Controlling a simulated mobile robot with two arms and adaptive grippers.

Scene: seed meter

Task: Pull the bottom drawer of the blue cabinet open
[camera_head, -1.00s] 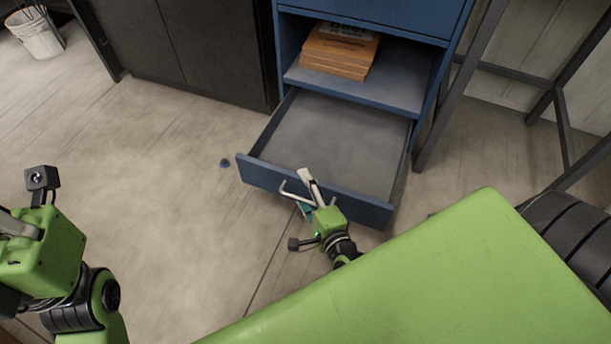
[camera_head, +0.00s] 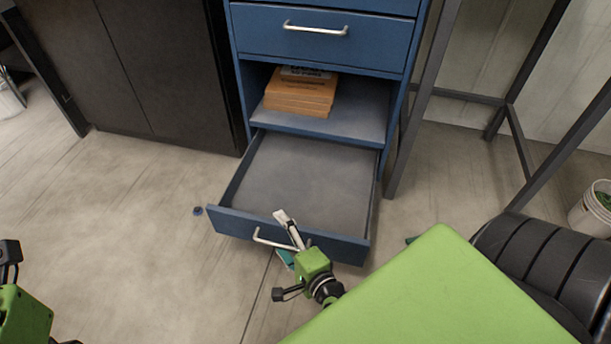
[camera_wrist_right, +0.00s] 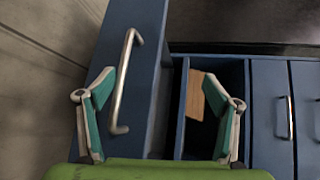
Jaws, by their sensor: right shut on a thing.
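The blue cabinet (camera_head: 318,50) stands upright in the head view. Its bottom drawer (camera_head: 310,175) is pulled well out, with an empty grey inside. The drawer's silver handle (camera_head: 275,242) is on the low blue front. My right gripper (camera_head: 287,236) is at that front, one finger over its top edge and the other outside near the handle. In the right wrist view, the handle (camera_wrist_right: 124,82) and the drawer front show between the two teal-padded fingers (camera_wrist_right: 160,115). The exact contact is hard to see. My left gripper (camera_head: 12,285) is cut off at the left edge, fingers hidden.
Orange boxes or books (camera_head: 300,92) lie on the open shelf above the drawer. A closed drawer with a silver handle (camera_head: 315,29) is higher up. A dark cabinet (camera_head: 150,70) stands left, a dark metal frame (camera_head: 425,85) right.

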